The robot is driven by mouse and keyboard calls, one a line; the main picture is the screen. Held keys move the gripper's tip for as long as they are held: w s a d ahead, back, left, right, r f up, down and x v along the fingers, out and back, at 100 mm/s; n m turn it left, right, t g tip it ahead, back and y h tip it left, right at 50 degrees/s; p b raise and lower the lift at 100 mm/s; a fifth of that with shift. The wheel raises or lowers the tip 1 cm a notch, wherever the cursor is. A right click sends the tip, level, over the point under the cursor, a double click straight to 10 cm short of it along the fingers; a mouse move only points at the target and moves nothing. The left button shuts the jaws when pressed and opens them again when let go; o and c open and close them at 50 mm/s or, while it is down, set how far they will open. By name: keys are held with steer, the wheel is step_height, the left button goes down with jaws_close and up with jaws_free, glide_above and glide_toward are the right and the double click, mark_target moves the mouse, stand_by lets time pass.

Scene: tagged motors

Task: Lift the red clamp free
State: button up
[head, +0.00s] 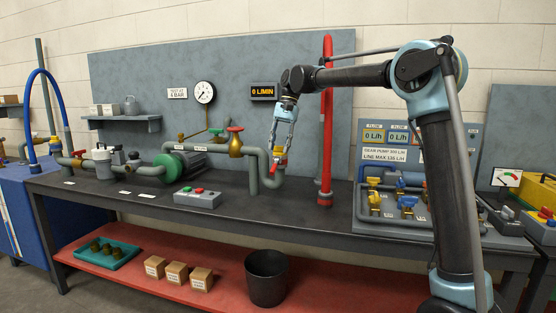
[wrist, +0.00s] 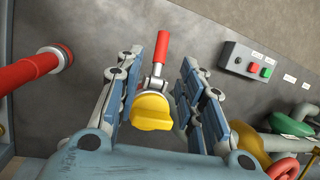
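The red clamp (wrist: 162,58) shows in the wrist view as a red handle on a silver metal body, against a yellow part (wrist: 153,112). How the clamp grips the yellow part is partly hidden.
A tall red pipe (head: 326,120) stands close right of my gripper. A brass valve with a red handwheel (head: 235,142) is close left. A grey button box (head: 198,197) sits on the bench (head: 285,218) in front.

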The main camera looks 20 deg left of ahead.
steer(key=shift+v, duration=1.15)
